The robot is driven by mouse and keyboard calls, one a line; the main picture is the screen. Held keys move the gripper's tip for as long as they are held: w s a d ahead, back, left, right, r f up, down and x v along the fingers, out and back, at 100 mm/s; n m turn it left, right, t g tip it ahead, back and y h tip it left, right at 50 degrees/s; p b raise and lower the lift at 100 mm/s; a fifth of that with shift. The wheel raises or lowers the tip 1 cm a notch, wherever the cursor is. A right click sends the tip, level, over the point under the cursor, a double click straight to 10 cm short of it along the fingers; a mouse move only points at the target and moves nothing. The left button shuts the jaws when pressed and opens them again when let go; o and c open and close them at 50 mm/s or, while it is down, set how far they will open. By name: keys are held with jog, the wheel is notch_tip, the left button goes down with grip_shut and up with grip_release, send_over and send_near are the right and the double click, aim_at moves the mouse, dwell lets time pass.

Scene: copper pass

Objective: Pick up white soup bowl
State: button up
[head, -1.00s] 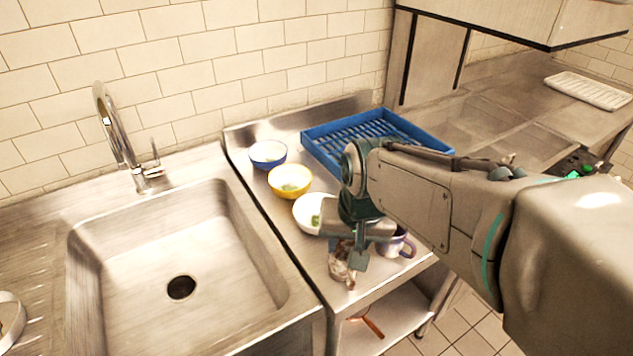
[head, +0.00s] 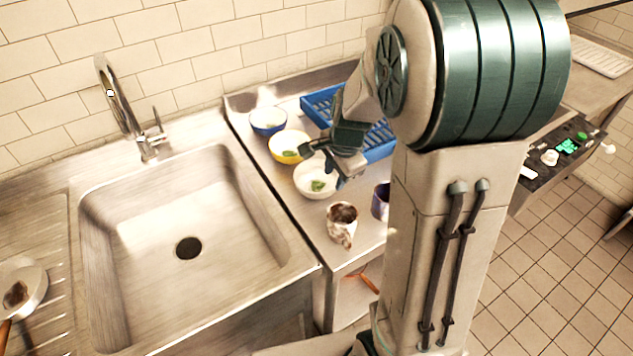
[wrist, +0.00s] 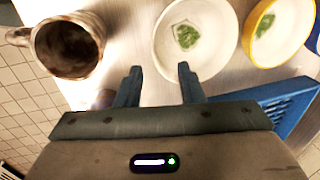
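The white soup bowl (head: 312,186) stands on the steel counter with something green inside, and it also shows in the wrist view (wrist: 215,58). It is between the yellow bowl (head: 287,143) and a brown-stained mug (head: 341,222). My gripper (head: 332,168) is over the right side of the white bowl in the head view. In the wrist view my gripper (wrist: 159,72) is open, with an empty gap between its fingers. The fingertips appear near the bowl's rim; I cannot tell whether they touch it.
A blue bowl (head: 267,121) stands behind the yellow one. A blue slatted rack (head: 380,150) is behind my gripper. A dark blue mug (head: 381,201) is partly hidden by my arm. The sink (head: 190,290) is to the left.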

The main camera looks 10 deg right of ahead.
aim_at(330, 192)
jog(key=shift+s+p+x, duration=0.2)
jog(key=shift+p+x, duration=0.1)
jog(key=shift+x, duration=2.9)
jog(key=shift+a, duration=0.2)
grip_shut()
